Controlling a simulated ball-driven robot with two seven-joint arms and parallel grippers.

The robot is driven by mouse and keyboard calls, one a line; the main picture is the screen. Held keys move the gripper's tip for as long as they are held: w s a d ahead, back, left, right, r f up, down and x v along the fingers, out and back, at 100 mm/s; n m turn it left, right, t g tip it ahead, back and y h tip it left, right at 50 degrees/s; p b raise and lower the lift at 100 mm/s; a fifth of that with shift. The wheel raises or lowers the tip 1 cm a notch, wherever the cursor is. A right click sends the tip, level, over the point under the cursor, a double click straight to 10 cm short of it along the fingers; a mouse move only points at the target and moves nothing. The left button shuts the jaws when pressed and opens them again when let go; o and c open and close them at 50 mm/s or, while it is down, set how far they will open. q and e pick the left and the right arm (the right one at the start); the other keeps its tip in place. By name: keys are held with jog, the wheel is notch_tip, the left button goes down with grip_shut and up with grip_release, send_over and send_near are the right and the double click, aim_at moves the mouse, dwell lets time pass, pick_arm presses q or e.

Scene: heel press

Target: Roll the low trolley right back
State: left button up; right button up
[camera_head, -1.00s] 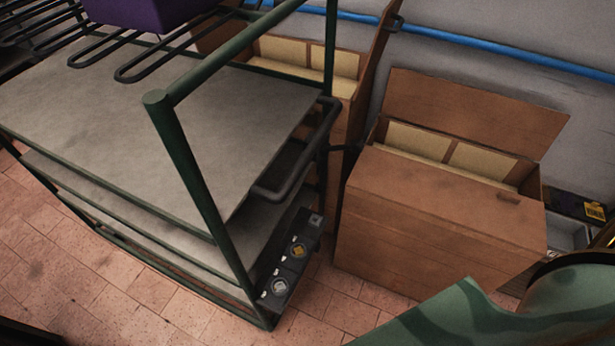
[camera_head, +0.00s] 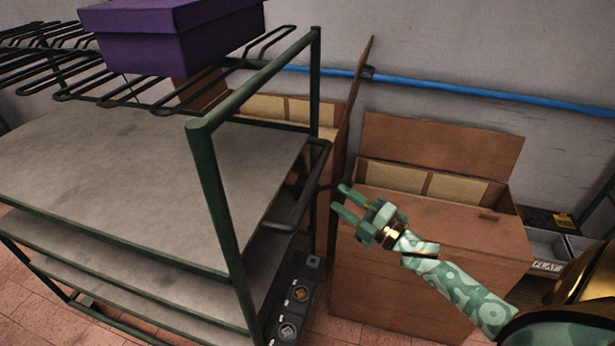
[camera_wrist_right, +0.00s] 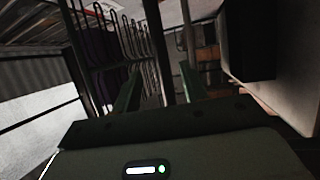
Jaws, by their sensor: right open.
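A green-framed rack (camera_head: 217,205) with grey shelves fills the left of the head view. A dark bar handle (camera_head: 318,165) sticks out from its right end. No wheels show, so I cannot tell whether this is the low trolley. My right gripper (camera_head: 338,199) is open and empty, with its fingers pointing left beside the handle, in front of the brown box; no contact shows. In the right wrist view its two fingers (camera_wrist_right: 157,85) stand apart, with dark bars beyond. My left gripper is out of view.
A purple box (camera_head: 170,40) rests on dark wire bars above the rack. A brown lidded box (camera_head: 415,265) stands to the right, near the wall with a blue pipe (camera_head: 470,91). Black control units (camera_head: 295,300) sit low at the rack's right corner.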

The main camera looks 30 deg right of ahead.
jog(key=x, duration=1.1)
jog(key=shift+f, duration=0.15)
jog(key=shift+w, duration=0.1)
grip_shut()
